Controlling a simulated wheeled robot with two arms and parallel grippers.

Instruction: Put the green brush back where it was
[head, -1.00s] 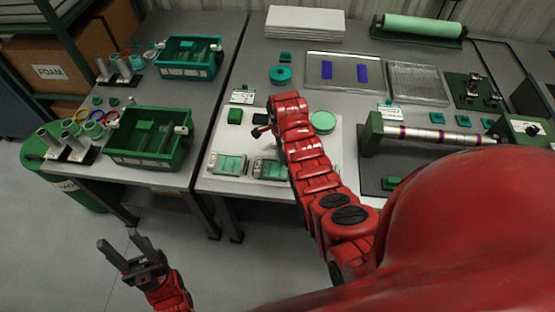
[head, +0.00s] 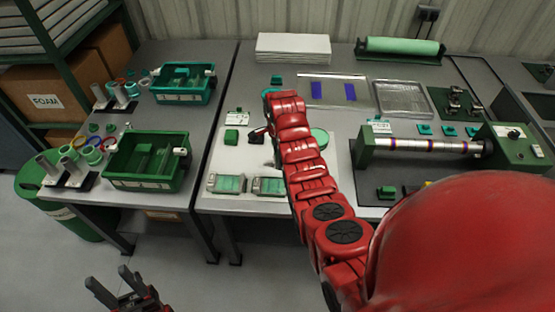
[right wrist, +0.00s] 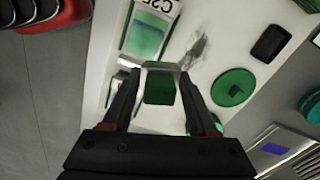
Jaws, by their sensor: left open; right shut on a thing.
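My right gripper (right wrist: 158,76) is shut on the green brush (right wrist: 160,90), a small green block with a pale edge between the fingertips, over the white board (right wrist: 205,68). In the head view this gripper (head: 258,135) shows only as dark parts beside my red arm; the brush is hidden there. On the board near it are a green disc (right wrist: 233,87), a black pad (right wrist: 270,43), a grey smudge (right wrist: 195,47) and a labelled card (right wrist: 147,32). My left gripper (head: 106,279) is open and empty, low over the floor at left.
Green bins (head: 147,184) stand on the left table. A roller machine (head: 425,146) stands right of my arm. White sheets (head: 293,47) are stacked at the back.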

